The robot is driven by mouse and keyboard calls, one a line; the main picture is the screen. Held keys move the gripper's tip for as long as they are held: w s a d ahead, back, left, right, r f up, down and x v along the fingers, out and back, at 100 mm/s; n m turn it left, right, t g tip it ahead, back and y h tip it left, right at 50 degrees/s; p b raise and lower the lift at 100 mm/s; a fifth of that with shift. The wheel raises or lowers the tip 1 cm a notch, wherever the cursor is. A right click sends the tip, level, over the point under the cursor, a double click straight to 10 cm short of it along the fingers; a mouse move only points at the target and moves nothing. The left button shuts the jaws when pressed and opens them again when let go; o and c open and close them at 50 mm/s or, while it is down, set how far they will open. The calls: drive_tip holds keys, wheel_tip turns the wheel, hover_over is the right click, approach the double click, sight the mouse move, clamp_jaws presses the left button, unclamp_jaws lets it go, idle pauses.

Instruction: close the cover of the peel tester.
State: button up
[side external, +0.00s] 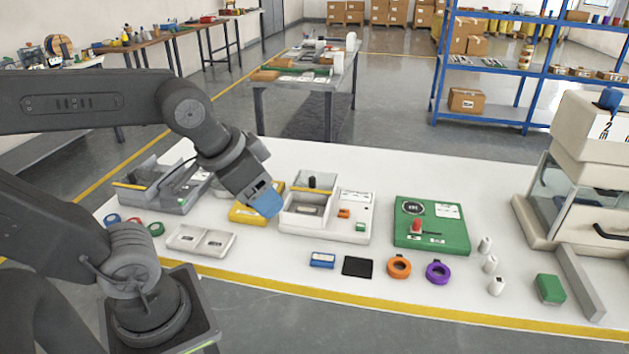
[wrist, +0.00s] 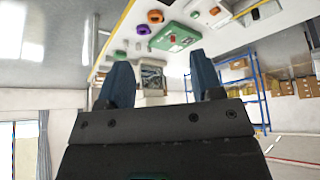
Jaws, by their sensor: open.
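A beige device (side external: 354,228) with a walled bay on its left side stands mid-table and is probably the peel tester; no label is readable. My gripper (side external: 265,203) points down to the right, close to the device's left edge and in front of a yellow box (side external: 243,213). In the wrist view, the blue fingers of my gripper (wrist: 159,64) are apart with nothing held. Contact cannot be told.
A green unit (side external: 452,238) with a red knob stands to the right. A large windowed machine (side external: 580,165) fills the right end. A grey device (side external: 165,190) and a divided tray (side external: 201,240) are at left. Small parts, including an orange ring (side external: 392,272), lie along the front.

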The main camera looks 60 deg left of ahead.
drive_tip(key=shift+n+g+y, duration=0.3)
drive_tip(key=shift+n+g, duration=0.5)
drive_tip(key=shift+g, duration=0.1)
drive_tip(key=w+a+r, duration=0.1)
drive_tip(key=w, duration=0.2)
drive_tip(key=w+a+r, duration=0.1)
drive_tip(key=w+a, duration=0.1)
drive_tip(key=w, duration=0.1)
drive_tip(key=w+a+r, duration=0.1)
drive_tip(key=w+a, duration=0.1)
drive_tip(key=w, duration=0.2)
drive_tip(key=shift+w, duration=0.1)
drive_tip(key=shift+c, duration=1)
drive_tip(key=n+g, duration=0.4)
hover_over(312, 177)
wheel_tip(312, 177, down, 12)
wheel_tip(312, 177, down, 14)
drive_tip(key=shift+r, duration=0.1)
drive_tip(key=shift+c, duration=0.4)
clamp_jaws()
